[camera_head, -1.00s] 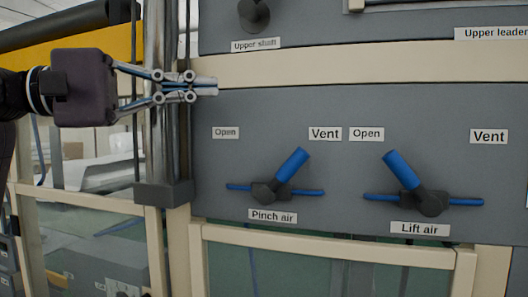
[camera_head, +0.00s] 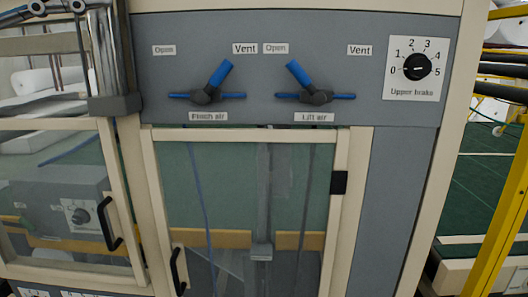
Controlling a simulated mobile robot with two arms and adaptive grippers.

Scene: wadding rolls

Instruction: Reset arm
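Only the lower edge of my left gripper (camera_head: 60,7) shows, at the top left corner of the head view. Its fingers are mostly cut off by the frame, so I cannot tell whether they are open or shut. It is up and to the left of the valve levers, apart from them. My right gripper is not in view. The Pinch air lever (camera_head: 218,76) has its blue handle tilted up and right, toward its Vent label. The Lift air lever (camera_head: 300,76) has its blue handle tilted up and left, toward its Open label.
A grey panel (camera_head: 150,80) carries both levers and an Upper brake dial (camera_head: 417,67) at right. Below is a framed glass door (camera_head: 230,180) with a black handle. A grey post (camera_head: 115,104) stands left of the panel. A yellow frame (camera_head: 505,220) is at far right.

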